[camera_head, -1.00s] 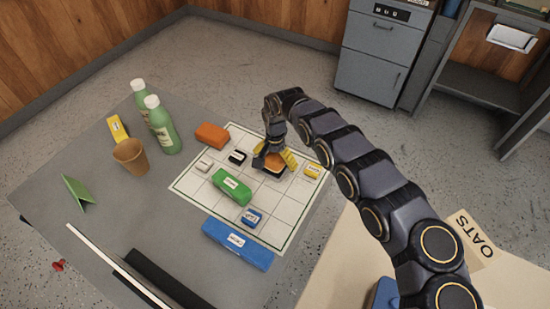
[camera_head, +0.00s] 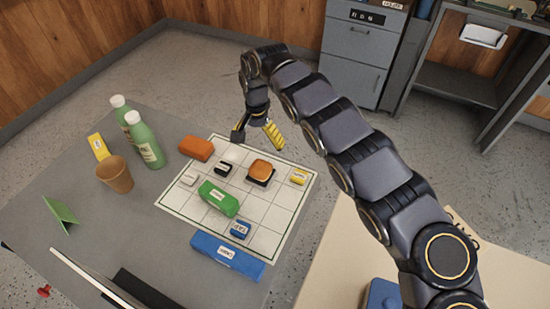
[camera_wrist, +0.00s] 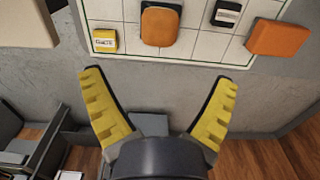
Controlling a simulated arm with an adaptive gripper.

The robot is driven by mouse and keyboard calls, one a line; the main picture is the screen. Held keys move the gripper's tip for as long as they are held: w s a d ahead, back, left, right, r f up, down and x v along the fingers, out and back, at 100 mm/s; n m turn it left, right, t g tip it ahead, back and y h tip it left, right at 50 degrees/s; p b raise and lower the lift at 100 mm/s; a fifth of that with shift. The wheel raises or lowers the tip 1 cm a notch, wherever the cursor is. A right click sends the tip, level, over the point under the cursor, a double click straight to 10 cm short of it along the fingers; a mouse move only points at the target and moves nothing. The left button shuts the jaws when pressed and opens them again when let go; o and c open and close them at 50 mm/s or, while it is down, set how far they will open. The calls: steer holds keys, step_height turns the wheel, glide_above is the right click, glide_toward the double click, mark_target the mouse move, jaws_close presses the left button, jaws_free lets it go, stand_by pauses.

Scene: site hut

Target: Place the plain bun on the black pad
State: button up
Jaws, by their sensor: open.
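The plain bun (camera_head: 260,168), a rounded orange-brown piece, rests on top of the black pad (camera_head: 261,182) on the white grid sheet. The bun covers most of the pad. The bun also shows at the top of the wrist view (camera_wrist: 160,26), with a thin dark edge of the pad around it. My gripper (camera_head: 257,137) is open and empty, raised off the sheet and apart from the bun. Its yellow ridged fingers are spread in the wrist view (camera_wrist: 160,80).
On the sheet (camera_head: 284,203) sit a green block (camera_head: 218,198), a black block (camera_head: 223,168), and white, yellow and blue small blocks. An orange block (camera_head: 196,149) lies at its far left corner. Green bottles (camera_head: 147,145) and a brown cup (camera_head: 115,176) stand left.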

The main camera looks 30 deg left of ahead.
steer(key=shift+r, duration=0.1)
steer(key=w+d+r+m+h, duration=0.1)
steer(key=w+d+r, duration=0.2)
steer(key=d, duration=0.4)
steer(key=w+d+r+m+h, duration=0.1)
steer(key=w+d+r, duration=0.15)
steer(key=d, duration=0.45)
steer(key=s+d+r+m+h, duration=0.1)
steer(key=s+d+r, duration=0.1)
steer(key=d+r, duration=0.4)
steer(key=s+d+r, duration=0.2)
steer(key=d+r, duration=0.1)
steer(key=d, duration=0.5)
steer(key=s+d+r, duration=0.4)
steer(key=s+d, duration=0.2)
steer(key=s, duration=0.1)
steer(key=s+d+f+n+y, duration=0.1)
steer(key=s, duration=1)
steer(key=s+d+f+n+g+y, duration=0.1)
steer(key=s+n+y, duration=0.1)
steer(key=s, duration=1)
steer(key=shift+f+g, duration=0.3)
